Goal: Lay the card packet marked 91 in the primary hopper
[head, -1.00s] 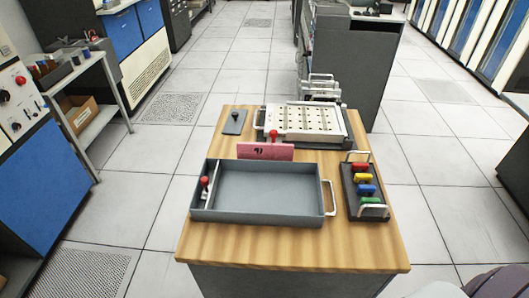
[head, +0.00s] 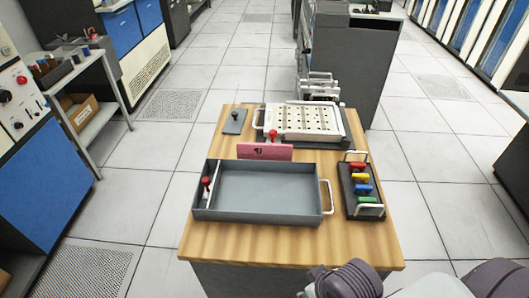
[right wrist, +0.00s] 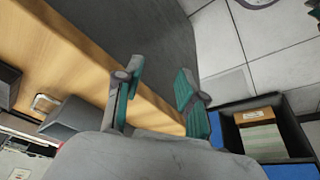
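The pink card packet marked 91 (head: 264,151) stands upright on the wooden table, just behind the grey tray. A grey open tray (head: 268,218) sits in front of it, with a red-knobbed divider (head: 208,185) near its left end and a wire handle at its right. No label shows which thing is the primary hopper. My right gripper (right wrist: 160,72) is open and empty in the right wrist view, its teal-padded fingers apart beside the table's edge. In the head view only part of my right arm shows at the bottom right. My left gripper is out of view.
Behind the packet is a pale perforated plate (head: 304,120) with a red knob. A dark rack with coloured handles (head: 347,197) stands right of the tray. The table's front strip (head: 285,240) is clear. A box holding a card stack (right wrist: 262,140) shows in the right wrist view.

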